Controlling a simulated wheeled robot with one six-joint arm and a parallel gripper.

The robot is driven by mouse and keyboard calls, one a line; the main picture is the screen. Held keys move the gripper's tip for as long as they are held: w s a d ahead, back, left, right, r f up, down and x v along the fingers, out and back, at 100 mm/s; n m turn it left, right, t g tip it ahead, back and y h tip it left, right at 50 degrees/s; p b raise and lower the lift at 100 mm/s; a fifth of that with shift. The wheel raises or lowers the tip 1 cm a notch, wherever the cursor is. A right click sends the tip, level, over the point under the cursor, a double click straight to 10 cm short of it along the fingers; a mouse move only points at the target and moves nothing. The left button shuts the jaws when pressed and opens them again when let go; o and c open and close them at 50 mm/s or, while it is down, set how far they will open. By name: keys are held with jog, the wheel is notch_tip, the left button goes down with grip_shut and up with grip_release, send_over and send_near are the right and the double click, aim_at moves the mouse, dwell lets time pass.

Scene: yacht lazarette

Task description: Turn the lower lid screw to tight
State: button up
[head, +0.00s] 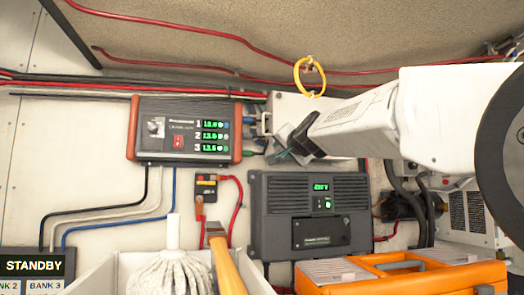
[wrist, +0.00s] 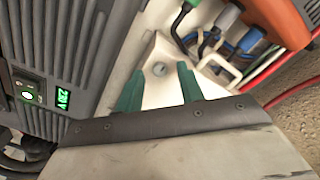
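A pale junction box (head: 288,104) is on the wall in the head view, partly hidden by my arm. In the wrist view, its white lid (wrist: 165,94) shows one round grey screw (wrist: 159,69) near a corner. I cannot tell how far the tips stand from the lid. In the head view, my gripper (head: 277,153) is in front of the box's lower part.
A grey inverter (head: 265,225) with a green display is close below the box. A red-ended charger (head: 185,130) is to the left, with cables (wrist: 200,42) running nearby. A yellow ring (head: 298,78) hangs above. A mop (head: 170,270) and an orange toolbox (head: 400,275) stand in front.

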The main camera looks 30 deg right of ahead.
jog(key=shift+c, duration=0.4)
grip_shut()
jog(key=shift+f+m, duration=0.15)
jog(key=shift+m, duration=8.85)
